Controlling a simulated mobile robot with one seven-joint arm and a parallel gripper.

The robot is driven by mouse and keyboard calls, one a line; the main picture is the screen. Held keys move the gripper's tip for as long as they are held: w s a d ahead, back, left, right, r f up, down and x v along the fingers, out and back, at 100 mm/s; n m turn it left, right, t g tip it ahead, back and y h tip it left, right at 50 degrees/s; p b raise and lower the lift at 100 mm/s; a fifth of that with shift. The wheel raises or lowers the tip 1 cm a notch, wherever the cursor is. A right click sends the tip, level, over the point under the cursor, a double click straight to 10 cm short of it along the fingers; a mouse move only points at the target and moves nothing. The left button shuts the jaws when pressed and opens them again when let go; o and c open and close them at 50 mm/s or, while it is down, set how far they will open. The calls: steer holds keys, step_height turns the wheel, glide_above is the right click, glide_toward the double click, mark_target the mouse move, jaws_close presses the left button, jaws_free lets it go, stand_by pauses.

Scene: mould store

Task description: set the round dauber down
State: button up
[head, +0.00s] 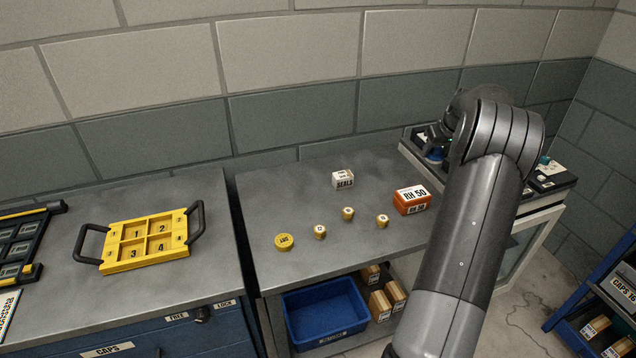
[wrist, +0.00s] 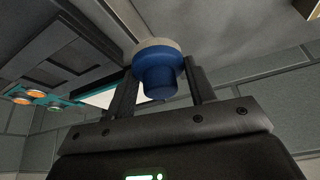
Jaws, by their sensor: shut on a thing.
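The round dauber (wrist: 158,80) is a blue knob with a broad blue rim and a pale round face. In the wrist view it sits between the two fingers of my gripper (wrist: 160,72), which is shut on it. In the head view a bit of its blue (head: 435,155) shows at the right end of the bench, beside my gripper (head: 432,140). My arm hides most of the gripper there. I cannot tell whether the dauber touches a surface below it.
On the grey bench (head: 300,190) stand a white SEALS box (head: 343,180), an orange RH 50 box (head: 411,201), a yellow disc (head: 284,242) and several small yellow-topped pieces. A yellow numbered tray (head: 147,241) lies left. Dark equipment (head: 550,178) stands right. A blue bin (head: 325,312) sits below.

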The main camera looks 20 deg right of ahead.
steer(key=w+a+n, duration=0.1)
steer(key=w+a, duration=0.1)
steer(key=a, duration=0.7)
steer(key=w+a+n+y, duration=0.1)
steer(key=w+a, duration=0.1)
steer(key=a, duration=0.7)
steer(key=shift+w+a+r, duration=0.25)
steer(key=shift+w+r, duration=0.05)
steer(key=shift+w, duration=0.1)
steer(key=a+n, duration=0.1)
steer(key=a, duration=0.4)
steer(key=s+a, duration=0.1)
steer(key=a, duration=0.5)
steer(key=a+n+y, duration=0.1)
steer(key=a, duration=0.5)
steer(key=shift+s+a+f+n, duration=0.15)
steer(key=shift+a+n, duration=0.05)
steer(key=shift+n, duration=0.1)
glide_toward(280, 196)
steer(key=shift+w+d+f, duration=0.1)
steer(key=shift+w+f, duration=0.1)
steer(key=shift+w, duration=0.3)
steer(key=shift+w+d+f, duration=0.1)
steer(key=shift+w+f, duration=0.15)
steer(key=shift+w, duration=0.3)
steer(key=shift+w+a+f, duration=0.25)
steer(key=shift+a+f, duration=0.05)
steer(key=shift+a, duration=0.1)
steer(key=shift+f, duration=1.95)
steer(key=shift+f, duration=0.15)
